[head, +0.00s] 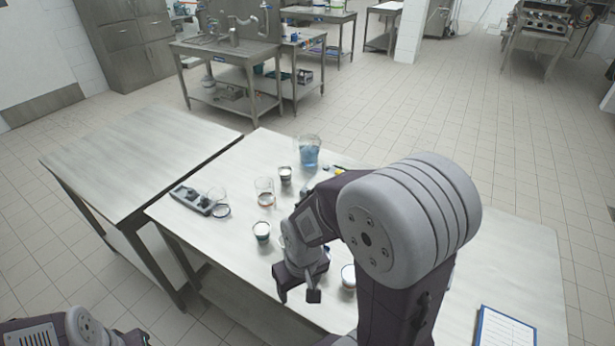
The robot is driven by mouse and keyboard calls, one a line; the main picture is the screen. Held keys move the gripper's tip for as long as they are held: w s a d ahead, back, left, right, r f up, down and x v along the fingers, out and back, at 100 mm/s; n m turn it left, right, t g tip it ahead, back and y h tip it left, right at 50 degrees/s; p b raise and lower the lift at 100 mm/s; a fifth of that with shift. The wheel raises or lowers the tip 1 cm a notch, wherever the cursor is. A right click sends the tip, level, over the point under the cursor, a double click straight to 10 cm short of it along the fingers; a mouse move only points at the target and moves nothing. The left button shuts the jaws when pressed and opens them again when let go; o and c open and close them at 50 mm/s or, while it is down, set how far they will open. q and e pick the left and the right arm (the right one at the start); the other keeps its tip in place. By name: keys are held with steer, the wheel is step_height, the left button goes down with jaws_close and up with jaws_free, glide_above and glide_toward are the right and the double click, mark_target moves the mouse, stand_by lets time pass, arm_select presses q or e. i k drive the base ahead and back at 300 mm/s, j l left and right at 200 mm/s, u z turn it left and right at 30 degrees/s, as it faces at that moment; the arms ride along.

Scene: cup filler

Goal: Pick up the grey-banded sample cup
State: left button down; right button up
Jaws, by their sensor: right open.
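A small white cup with a dark grey-looking band (285,175) stands upright near the middle of the table. Another small cup (262,232) stands closer to me; its band looks dark greenish. A third pale cup (348,274) stands right of my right gripper, partly hidden by my arm. At this size I cannot tell for sure which band is the grey one. My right gripper (298,296) is open, pointing down near the table's front edge, between the second and third cups, with nothing between its fingers. My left gripper (135,338) is cut off at the bottom edge.
A glass beaker with reddish contents (265,192), a blue-filled jug (309,152) and a grey device (192,199) with a dark ring stand on the table (400,330). A clipboard (505,328) lies at right. A bare second table (140,160) adjoins at left.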

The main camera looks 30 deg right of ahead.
mark_target(284, 172)
steer(key=z, duration=0.9)
steer(key=j+u, duration=0.3)
steer(key=l, duration=0.1)
